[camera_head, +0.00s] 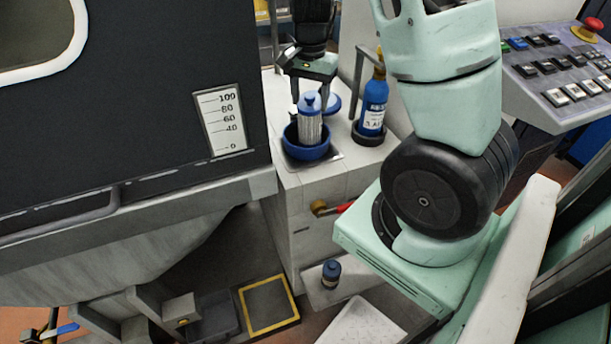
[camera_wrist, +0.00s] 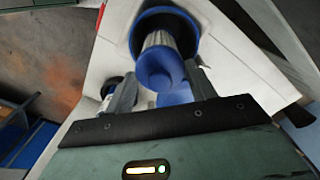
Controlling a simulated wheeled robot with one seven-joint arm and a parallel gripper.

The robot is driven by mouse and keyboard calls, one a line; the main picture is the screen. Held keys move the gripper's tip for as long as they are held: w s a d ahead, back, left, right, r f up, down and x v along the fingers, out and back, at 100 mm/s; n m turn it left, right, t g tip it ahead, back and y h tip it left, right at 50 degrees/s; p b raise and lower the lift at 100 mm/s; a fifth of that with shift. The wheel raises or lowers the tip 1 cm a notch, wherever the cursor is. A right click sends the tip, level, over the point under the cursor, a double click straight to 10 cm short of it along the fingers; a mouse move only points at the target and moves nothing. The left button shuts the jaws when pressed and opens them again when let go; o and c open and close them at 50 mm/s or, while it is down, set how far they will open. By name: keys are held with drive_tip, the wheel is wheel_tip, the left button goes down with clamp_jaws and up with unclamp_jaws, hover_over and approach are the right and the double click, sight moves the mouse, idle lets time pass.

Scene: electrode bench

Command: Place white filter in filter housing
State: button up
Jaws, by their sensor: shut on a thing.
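The white filter (camera_head: 310,128) is a pale pleated cylinder with a blue cap, standing about upright. My gripper (camera_head: 311,97) is above it, its fingers shut around the blue cap. The filter housing (camera_head: 306,154) is a round blue bowl on the bench. The filter's lower end is within the bowl's rim in the head view; whether it rests on the bottom is hidden. In the wrist view my gripper (camera_wrist: 163,88) has a finger on each side of the filter's cap (camera_wrist: 159,68), and the dark inside of the housing (camera_wrist: 166,17) shows beyond.
A blue lid-like disc (camera_head: 331,102) lies behind the filter. A blue bottle (camera_head: 374,104) stands in a holder to the right, close to my gripper. A dark tank with a level scale (camera_head: 221,120) is at left. A red-handled valve (camera_head: 328,209) is below the bench top.

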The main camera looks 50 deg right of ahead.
sight(307, 137)
drive_tip(key=shift+w+a+f+b, duration=0.1)
drive_tip(key=shift+w+f+b, duration=0.15)
drive_tip(key=shift+f+b, duration=0.55)
wheel_tip(307, 137, down, 10)
drive_tip(key=shift+w+f+b, duration=0.1)
drive_tip(key=shift+f+b, duration=0.15)
drive_tip(key=shift+b, duration=0.4)
drive_tip(key=shift+f, duration=0.15)
drive_tip(key=o, duration=1.3)
drive_tip(key=shift+o, duration=0.2)
wheel_tip(307, 137, up, 12)
drive_tip(key=shift+r+p, duration=0.2)
drive_tip(key=shift+p, duration=0.85)
